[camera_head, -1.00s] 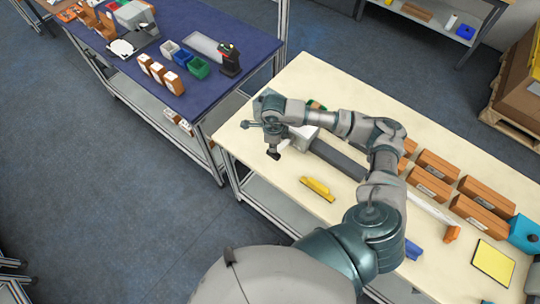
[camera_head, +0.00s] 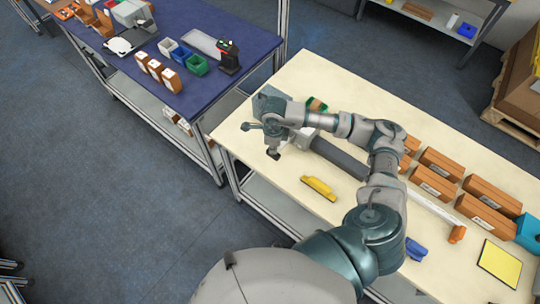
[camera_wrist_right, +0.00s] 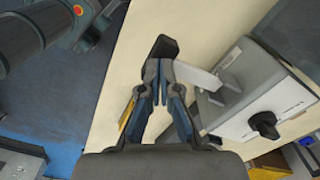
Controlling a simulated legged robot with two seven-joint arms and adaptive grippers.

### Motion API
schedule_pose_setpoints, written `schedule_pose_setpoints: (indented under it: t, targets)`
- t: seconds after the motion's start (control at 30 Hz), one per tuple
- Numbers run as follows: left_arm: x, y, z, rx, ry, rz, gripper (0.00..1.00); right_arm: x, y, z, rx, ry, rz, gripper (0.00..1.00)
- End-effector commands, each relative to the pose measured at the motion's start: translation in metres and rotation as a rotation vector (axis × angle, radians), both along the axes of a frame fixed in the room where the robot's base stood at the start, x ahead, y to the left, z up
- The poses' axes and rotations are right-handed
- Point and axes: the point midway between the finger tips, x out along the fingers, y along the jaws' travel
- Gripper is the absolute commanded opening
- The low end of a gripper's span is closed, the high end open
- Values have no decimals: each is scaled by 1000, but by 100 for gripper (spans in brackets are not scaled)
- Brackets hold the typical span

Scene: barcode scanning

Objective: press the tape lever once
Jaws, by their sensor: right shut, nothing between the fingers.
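The tape machine is a grey-white box (camera_head: 303,138), partly hidden by my right arm in the head view. In the right wrist view the box (camera_wrist_right: 265,100) has a black knob on its face. A pale lever arm (camera_wrist_right: 200,77) reaches from it to a black handle (camera_wrist_right: 163,47). The handle also shows in the head view (camera_head: 273,154). My right gripper (camera_wrist_right: 161,72) is shut and empty, with its tips right by the black handle. I cannot tell whether they touch it or whether the lever is pressed. My left gripper is not in view.
A yellow tool (camera_head: 319,189) lies on the cream table (camera_head: 345,85) in front of the machine. Several brown boxes (camera_head: 440,163), a blue item (camera_head: 416,250) and a yellow pad (camera_head: 499,262) are to the right. A blue-topped table (camera_head: 185,60) stands at the left.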

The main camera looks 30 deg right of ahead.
Motion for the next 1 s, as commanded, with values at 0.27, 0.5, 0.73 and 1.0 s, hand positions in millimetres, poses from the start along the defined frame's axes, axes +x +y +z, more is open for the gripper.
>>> schedule_pose_setpoints:
  t: [0.27, 0.5, 0.73, 1.0]
  targets:
    - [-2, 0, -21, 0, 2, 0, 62, 0, -1, -23, -1, 2, -1, 0]
    - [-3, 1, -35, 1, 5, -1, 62, 0, -1, -40, -1, 2, 0, 0]
    - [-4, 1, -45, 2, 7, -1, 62, 0, -2, -51, 0, 1, 0, 0]
    - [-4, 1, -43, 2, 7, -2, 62, 0, -1, -50, 0, 1, 1, 0]
